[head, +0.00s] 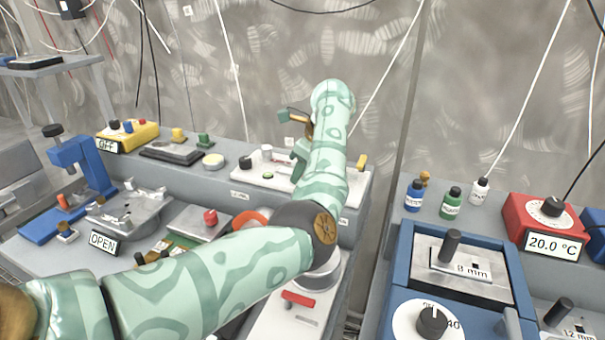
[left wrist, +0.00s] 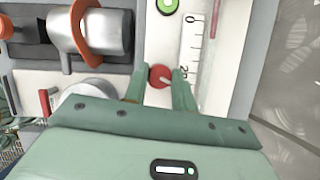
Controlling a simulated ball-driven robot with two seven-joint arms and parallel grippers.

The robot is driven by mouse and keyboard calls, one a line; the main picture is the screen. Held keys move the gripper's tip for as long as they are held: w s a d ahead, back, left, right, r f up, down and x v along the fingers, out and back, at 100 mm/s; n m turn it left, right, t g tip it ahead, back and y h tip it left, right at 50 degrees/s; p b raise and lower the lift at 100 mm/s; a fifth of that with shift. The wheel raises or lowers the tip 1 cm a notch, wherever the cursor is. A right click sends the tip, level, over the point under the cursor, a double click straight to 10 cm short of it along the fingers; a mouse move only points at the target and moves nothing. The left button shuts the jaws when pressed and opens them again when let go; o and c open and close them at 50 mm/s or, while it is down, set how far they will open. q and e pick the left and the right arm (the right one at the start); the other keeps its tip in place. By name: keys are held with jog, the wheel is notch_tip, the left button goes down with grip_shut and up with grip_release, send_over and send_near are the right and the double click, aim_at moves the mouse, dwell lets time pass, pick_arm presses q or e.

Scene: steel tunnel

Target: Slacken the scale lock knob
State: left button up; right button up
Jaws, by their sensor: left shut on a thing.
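The scale lock knob (left wrist: 160,77) is small, round and red with a pale pointer mark. It sits on a white panel beside a printed scale (left wrist: 190,50) in the left wrist view. My left gripper (left wrist: 159,74) is shut on this knob, one finger on each side. In the head view my own left forearm hides the knob and the scale. My right gripper is not in view.
A steel cylinder with an orange ring (left wrist: 83,27) stands close to the left gripper. A blue unit (head: 405,262) and a red temperature box (head: 515,217) stand at the right.

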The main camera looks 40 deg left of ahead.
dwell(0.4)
pick_arm(q)
jog(key=o, duration=1)
jog(key=shift+d, duration=0.1)
jog(key=p+v, duration=0.1)
jog(key=v, duration=0.4)
jog(key=p+v, duration=0.1)
jog(key=v, duration=0.4)
jog(key=p+v, duration=0.1)
jog(key=v, duration=0.5)
jog(key=shift+w+r+p, duration=0.15)
jog(key=shift+w+p, duration=0.15)
jog(key=shift+r, duration=0.1)
